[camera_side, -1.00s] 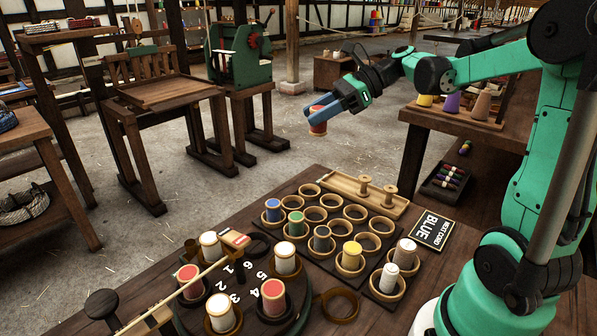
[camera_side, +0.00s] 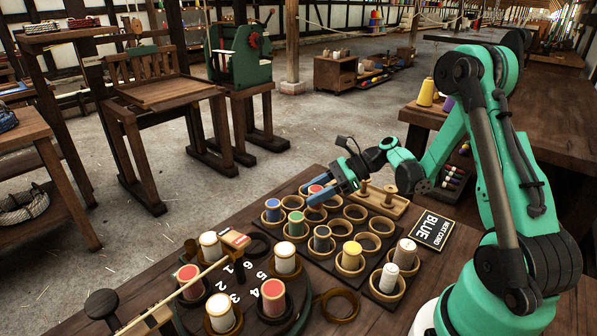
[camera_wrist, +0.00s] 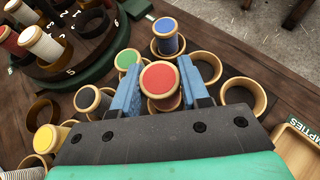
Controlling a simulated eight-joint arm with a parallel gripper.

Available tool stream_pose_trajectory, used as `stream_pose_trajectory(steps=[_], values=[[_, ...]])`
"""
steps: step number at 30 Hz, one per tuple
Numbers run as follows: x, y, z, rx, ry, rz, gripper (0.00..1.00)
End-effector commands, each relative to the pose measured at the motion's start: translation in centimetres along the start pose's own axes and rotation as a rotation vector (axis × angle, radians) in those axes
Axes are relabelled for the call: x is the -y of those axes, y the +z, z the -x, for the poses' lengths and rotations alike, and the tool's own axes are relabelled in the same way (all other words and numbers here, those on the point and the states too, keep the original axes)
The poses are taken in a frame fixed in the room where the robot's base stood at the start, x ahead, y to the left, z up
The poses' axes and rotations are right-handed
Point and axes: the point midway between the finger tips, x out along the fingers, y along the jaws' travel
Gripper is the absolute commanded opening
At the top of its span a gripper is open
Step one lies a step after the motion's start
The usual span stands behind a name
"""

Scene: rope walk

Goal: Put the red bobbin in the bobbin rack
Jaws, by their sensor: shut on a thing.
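The red bobbin (camera_side: 316,189) is between the blue fingers of my gripper (camera_side: 327,193) at the back of the bobbin rack. In the wrist view the red bobbin (camera_wrist: 160,79) stands roughly upright, its red top facing the camera, with a finger on each side. The bobbin rack (camera_side: 355,212) is a dark board with rows of tan ring cups. A cup rim shows close around or under the red bobbin; I cannot tell whether its base is inside it. Blue (camera_wrist: 166,35), green (camera_wrist: 127,60), grey and yellow bobbins stand in nearby cups.
A round numbered turntable (camera_side: 255,315) holds red and white bobbins left of the rack. A wooden tray with two pegs (camera_side: 365,185) lies along the rack's back edge. A black sign reading BLUE (camera_side: 432,229) lies at right. Several cups are empty.

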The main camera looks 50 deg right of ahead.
Motion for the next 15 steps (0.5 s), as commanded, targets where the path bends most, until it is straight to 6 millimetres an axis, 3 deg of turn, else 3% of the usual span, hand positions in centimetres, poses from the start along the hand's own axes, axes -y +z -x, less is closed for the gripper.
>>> stream_pose_trajectory(steps=[6, 15], values=[[0.1, -2.2, -1.2, 0.000, 0.000, 0.000, 0.00], [0.0, -2.5, -1.4, 0.000, 0.000, 0.000, 0.00]])
